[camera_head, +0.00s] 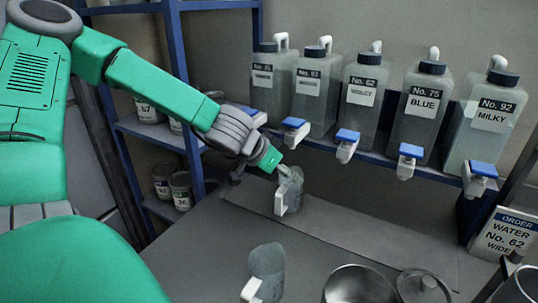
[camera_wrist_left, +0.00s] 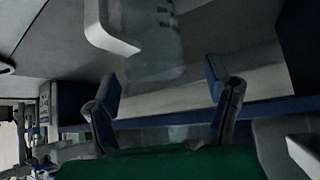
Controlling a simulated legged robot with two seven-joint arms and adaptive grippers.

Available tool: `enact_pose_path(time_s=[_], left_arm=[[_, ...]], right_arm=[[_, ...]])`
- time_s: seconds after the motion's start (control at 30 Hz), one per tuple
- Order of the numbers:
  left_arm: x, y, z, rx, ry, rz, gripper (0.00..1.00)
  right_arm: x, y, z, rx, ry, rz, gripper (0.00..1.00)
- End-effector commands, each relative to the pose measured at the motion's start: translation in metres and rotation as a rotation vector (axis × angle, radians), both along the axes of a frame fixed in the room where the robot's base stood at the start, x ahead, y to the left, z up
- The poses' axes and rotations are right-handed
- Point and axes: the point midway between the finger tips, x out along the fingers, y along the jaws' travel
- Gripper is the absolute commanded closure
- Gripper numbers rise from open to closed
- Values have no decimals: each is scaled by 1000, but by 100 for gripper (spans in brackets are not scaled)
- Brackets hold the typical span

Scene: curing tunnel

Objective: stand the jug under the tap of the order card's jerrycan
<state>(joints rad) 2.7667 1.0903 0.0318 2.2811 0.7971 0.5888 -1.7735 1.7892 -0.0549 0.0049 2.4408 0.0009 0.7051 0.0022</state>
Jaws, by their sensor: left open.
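The order card (camera_head: 505,235) at the right reads WATER, No. 62 and WIDE, with its last line partly cut off. The No. 62 jerrycan (camera_head: 365,82) is the middle one on the shelf, and its small label seems to read VIOLET. Its blue-topped tap (camera_head: 347,145) hangs at the shelf front. A clear jug (camera_head: 292,194) with a white handle stands on the bench, left of that tap. My left gripper (camera_head: 286,172) is open at the jug's upper part. In the left wrist view the jug (camera_wrist_left: 155,45) lies ahead of the spread fingers. A second clear jug (camera_head: 267,264) stands nearer.
Other jerrycans, including No. 75 (camera_head: 423,100) and No. 92 (camera_head: 490,115), flank the middle one, each with a tap. A blue rack (camera_head: 185,100) holds tubs at the left. Mid-bench is clear.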

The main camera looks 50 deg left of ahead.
Motion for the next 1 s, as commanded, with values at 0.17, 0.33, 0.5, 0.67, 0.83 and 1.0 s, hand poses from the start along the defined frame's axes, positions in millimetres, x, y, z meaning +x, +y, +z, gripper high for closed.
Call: enact_pose_path(time_s=[0.17,0.33,0.5,0.67,0.83,1.0], left_arm=[[-21,3,30,1,-2,-1,28],[-39,6,47,0,3,1,28],[-47,8,55,-1,2,1,28],[-52,7,58,-3,2,2,28],[-53,6,58,-1,1,0,28],[-53,5,58,-1,1,0,28]], right_arm=[[0,0,20,0,0,0,60],[0,0,43,0,0,0,60],[0,0,59,0,0,0,60],[0,0,66,0,0,0,60],[0,0,66,0,0,0,60],[0,0,65,0,0,0,60]])
